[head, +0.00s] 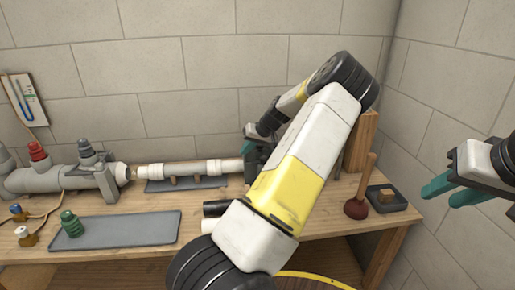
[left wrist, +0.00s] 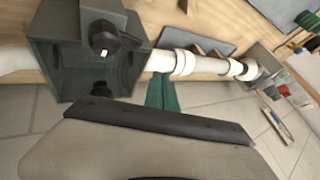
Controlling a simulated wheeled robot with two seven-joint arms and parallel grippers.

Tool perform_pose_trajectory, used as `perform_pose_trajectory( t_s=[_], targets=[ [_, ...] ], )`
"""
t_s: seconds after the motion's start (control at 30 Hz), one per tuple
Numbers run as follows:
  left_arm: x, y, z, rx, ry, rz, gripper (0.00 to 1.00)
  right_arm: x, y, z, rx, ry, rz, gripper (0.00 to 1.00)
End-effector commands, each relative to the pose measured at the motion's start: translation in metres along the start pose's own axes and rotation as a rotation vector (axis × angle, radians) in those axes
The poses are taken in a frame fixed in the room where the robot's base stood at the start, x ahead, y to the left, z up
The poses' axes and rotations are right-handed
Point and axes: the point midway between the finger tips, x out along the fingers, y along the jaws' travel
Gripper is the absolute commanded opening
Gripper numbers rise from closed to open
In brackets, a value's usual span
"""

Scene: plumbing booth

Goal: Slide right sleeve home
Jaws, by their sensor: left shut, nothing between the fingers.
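The white pipe run (head: 186,169) lies along the back of the bench and also shows in the left wrist view (left wrist: 210,65). A wider white right sleeve (left wrist: 184,63) sits around it, nearer the grey block (left wrist: 92,50); a left sleeve (left wrist: 238,68) sits further along. My left gripper (left wrist: 161,82) is shut and empty, its teal fingertips close to the pipe between the grey block and the right sleeve. I cannot tell whether they touch. In the head view my left arm hides the pipe's right end. My right gripper (head: 452,190) is open and empty, off the bench at the right.
A grey valve assembly (head: 60,178) stands at the left. A grey tray (head: 130,231) with a green fitting (head: 70,222) lies in front. A plunger (head: 358,206) and a small dark tray (head: 400,199) are at the right. Black and white tubes lie under my arm.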

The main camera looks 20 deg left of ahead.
Motion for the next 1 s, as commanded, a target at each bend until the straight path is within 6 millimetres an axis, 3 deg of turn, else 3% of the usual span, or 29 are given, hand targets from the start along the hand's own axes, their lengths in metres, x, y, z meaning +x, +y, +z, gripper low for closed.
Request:
perform_pose_trajectory(
  t_s=[0.43,0.7,1.0],
  targets=[
    [0.091,-0.002,0.0,-0.001,-0.001,-0.001,0.0,0.0,0.0,0.0,0.0,0.0,0.0,0.36],
    [0.104,-0.031,0.0,0.0,-0.001,0.001,0.0,0.0,0.0,0.0,0.0,0.0,0.0,0.36],
    [0.105,-0.035,0.0,0.001,0.001,0.001,0.0,0.0,0.0,0.0,0.0,0.0,0.0,0.36]
  ],
)
